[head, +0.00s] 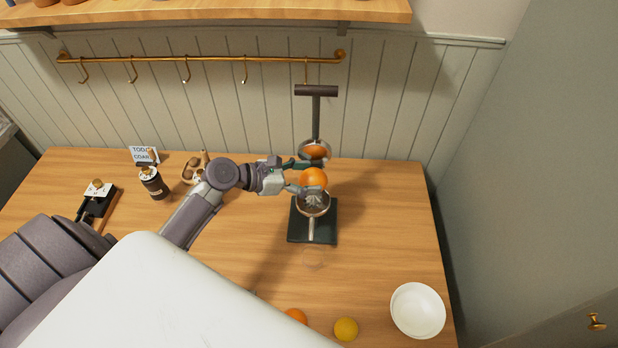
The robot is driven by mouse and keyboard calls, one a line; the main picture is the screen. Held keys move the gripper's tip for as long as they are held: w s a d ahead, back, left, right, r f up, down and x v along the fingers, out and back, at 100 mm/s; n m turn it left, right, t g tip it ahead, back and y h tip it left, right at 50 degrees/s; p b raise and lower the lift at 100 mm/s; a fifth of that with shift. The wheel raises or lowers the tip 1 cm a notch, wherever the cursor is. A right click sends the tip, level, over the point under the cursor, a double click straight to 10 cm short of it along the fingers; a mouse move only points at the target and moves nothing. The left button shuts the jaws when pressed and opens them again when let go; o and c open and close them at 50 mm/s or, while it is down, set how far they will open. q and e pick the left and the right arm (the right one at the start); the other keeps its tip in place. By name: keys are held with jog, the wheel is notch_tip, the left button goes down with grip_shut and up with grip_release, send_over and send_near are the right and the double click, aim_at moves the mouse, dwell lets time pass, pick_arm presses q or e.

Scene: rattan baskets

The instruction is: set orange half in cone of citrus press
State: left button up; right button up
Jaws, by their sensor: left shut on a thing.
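The citrus press stands towards the back of the wooden table, with a dark square base (325,232), a tall post and a dark T-handle (316,91) at the top. Its ribbed metal cone (313,200) sits in a round cup above the base. The press's upper metal bell (315,147) is raised behind. My left gripper (303,178) comes in from the left and is shut on an orange half (314,178). The half is at the cone's far edge in the picture; I cannot tell whether they touch. My right gripper is not in view.
A clear glass (314,258) is in front of the press. An orange piece (296,316), a yellow fruit (346,329) and a white bowl (418,310) lie near the front. A dark jar (153,183) and small sign (145,155) stand left.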

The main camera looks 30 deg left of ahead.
pick_arm(q)
jog(key=shift+w+r+p, duration=0.1)
jog(key=shift+p, duration=0.3)
jog(key=shift+f, duration=0.3)
notch_tip(320, 180, down, 4)
jog(key=shift+r+b, duration=0.25)
jog(key=shift+b, duration=0.9)
jog(key=shift+f+b, duration=0.5)
jog(key=shift+f, duration=0.45)
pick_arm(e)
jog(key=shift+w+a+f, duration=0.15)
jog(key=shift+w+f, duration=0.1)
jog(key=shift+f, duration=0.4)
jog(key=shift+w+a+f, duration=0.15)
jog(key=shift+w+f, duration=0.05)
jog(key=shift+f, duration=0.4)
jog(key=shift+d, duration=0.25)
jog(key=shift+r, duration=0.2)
pick_arm(q)
jog(key=shift+p, duration=0.55)
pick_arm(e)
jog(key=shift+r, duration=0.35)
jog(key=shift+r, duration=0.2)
